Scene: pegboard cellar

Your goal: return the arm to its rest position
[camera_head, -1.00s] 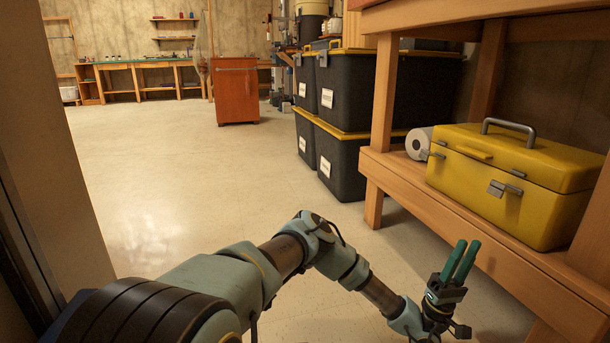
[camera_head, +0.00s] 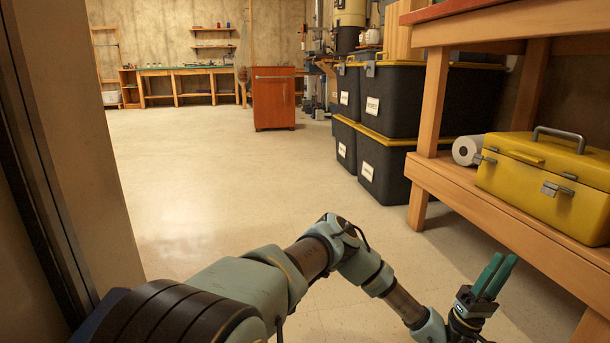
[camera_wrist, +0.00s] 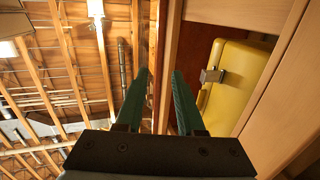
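My arm (camera_head: 305,258) reaches from the lower left to the lower right in the head view, bent at the elbow. My gripper (camera_head: 503,260) is at its end, with two green fingers pointing up. It is in front of the wooden shelf unit and lower in the picture than the yellow toolbox (camera_head: 545,190). In the wrist view my gripper (camera_wrist: 160,72) has its fingers apart with nothing between them. The wrist view looks up at ceiling beams, with the toolbox (camera_wrist: 232,85) at the right, beyond the fingers.
The wooden shelf (camera_head: 460,195) runs along the right, close to my gripper, with a paper roll (camera_head: 466,151) on it. Black bins (camera_head: 388,165) with yellow lids are stacked behind it. A wall edge (camera_head: 75,150) stands close at left. The middle floor (camera_head: 230,180) is clear to an orange cabinet (camera_head: 273,98).

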